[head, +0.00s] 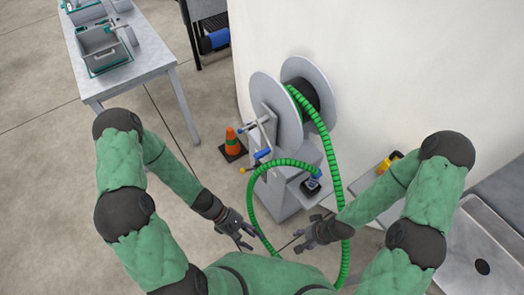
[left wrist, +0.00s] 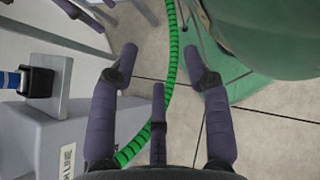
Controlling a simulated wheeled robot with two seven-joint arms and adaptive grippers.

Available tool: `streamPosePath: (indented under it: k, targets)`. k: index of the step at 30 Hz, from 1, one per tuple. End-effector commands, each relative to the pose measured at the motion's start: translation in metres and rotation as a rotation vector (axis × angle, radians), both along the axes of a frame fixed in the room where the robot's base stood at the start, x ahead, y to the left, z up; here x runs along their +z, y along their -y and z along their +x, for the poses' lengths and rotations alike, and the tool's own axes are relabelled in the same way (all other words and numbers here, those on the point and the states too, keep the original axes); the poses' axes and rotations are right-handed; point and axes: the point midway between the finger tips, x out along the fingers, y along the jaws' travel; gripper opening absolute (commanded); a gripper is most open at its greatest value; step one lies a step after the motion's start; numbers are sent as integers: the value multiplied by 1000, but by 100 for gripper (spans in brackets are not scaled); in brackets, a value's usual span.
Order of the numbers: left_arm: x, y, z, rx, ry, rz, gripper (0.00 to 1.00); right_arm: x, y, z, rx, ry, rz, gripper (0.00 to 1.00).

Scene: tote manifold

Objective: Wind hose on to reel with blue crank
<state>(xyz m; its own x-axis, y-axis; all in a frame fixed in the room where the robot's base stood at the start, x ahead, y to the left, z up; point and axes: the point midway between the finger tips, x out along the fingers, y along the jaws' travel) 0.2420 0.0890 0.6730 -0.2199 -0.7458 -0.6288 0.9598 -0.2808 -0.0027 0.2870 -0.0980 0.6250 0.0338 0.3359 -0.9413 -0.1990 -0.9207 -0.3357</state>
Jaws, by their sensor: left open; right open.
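The hose reel has two grey discs (head: 316,82) on a grey stand (head: 284,197) by the white wall. The green ribbed hose (head: 333,160) hangs from the reel to the floor and loops up to a blue fitting (head: 315,173) on a black block. The blue crank handle (head: 262,154) is on the reel's left side, facing me. My left gripper (head: 246,238) is open and empty, low and below the crank. In the left wrist view the hose (left wrist: 173,60) passes beyond its open fingers (left wrist: 160,62). My right gripper (head: 302,243) is open and empty near the hanging hose.
An orange cone (head: 232,140) stands on the floor left of the reel. A grey table (head: 150,52) with grey totes (head: 103,50) is at upper left. A yellow object (head: 390,161) and a grey sink-like counter (head: 480,258) are at right. The floor at left is clear.

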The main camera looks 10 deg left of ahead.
Motion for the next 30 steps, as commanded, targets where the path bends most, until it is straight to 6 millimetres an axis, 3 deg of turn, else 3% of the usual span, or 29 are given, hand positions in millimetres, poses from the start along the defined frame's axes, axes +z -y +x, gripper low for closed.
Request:
streamPosePath:
  k: [5, 9, 12, 16, 20, 30]
  targets:
    - [52, 3, 61, 434, -127, -263, 49, 8, 0, 0, 0, 0, 0, 47]
    - [90, -24, 120, 747, -132, -479, 49, 12, 0, 0, 0, 0, 0, 47]
    - [112, -52, 152, 918, -100, -604, 49, 14, 0, 0, 0, 0, 0, 47]
    - [129, -81, 174, 1051, -56, -708, 49, 16, 0, 0, 0, 0, 0, 47]
    - [135, -91, 183, 1099, -35, -745, 49, 15, 0, 0, 0, 0, 0, 47]
    - [135, -63, 210, 1094, -34, -747, 49, 5, 0, 0, 0, 0, 0, 47]
